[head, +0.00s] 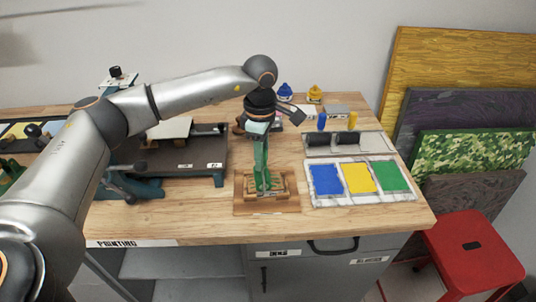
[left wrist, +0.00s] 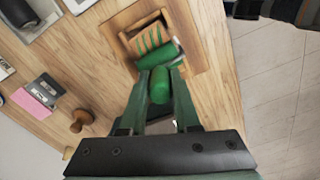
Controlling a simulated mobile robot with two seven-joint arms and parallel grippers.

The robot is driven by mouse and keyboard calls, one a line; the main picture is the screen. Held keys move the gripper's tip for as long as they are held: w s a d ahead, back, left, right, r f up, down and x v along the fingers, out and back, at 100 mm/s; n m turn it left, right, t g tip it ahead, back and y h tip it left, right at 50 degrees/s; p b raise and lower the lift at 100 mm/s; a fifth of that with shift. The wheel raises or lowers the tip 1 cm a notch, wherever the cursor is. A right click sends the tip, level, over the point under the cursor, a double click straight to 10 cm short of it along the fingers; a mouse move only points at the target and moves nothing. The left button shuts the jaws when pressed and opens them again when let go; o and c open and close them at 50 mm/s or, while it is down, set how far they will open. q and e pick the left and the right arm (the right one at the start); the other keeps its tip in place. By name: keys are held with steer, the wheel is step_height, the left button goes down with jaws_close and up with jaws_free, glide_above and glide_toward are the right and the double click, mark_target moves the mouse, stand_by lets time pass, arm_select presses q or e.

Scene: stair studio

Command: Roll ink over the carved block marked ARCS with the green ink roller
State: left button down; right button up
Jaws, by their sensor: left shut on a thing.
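My left gripper (head: 262,140) is shut on the handle of the green ink roller (left wrist: 160,86), which points down at the worktable. The roller's green drum (left wrist: 160,55) lies at the near edge of the carved block (left wrist: 150,35); I cannot tell for certain whether it touches. The block (head: 283,184) is light wood with green bands on its raised pattern. It sits on a brown wooden board (head: 266,206) near the table's front edge. The ARCS mark is not readable. My right gripper is in neither view.
An ink slab (head: 311,200) with blue, yellow and green patches lies right of the board. Behind it a grey tray (head: 370,148) holds blue and yellow rollers. A dark press (head: 190,158) stands left. A red stool (head: 470,250) stands beside the table.

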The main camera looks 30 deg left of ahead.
arm_select(q)
steer(key=shift+w+d, duration=0.45)
steer(key=shift+d, duration=0.15)
steer(key=s+a, duration=0.1)
steer(key=a, duration=0.1)
steer(key=s+a, duration=0.2)
steer(key=shift+s+a, duration=0.15)
stand_by(3.9)
steer(key=shift+r, duration=0.1)
step_height(320, 180, up, 7)
steer(key=p, duration=0.4)
steer(key=shift+p, duration=0.35)
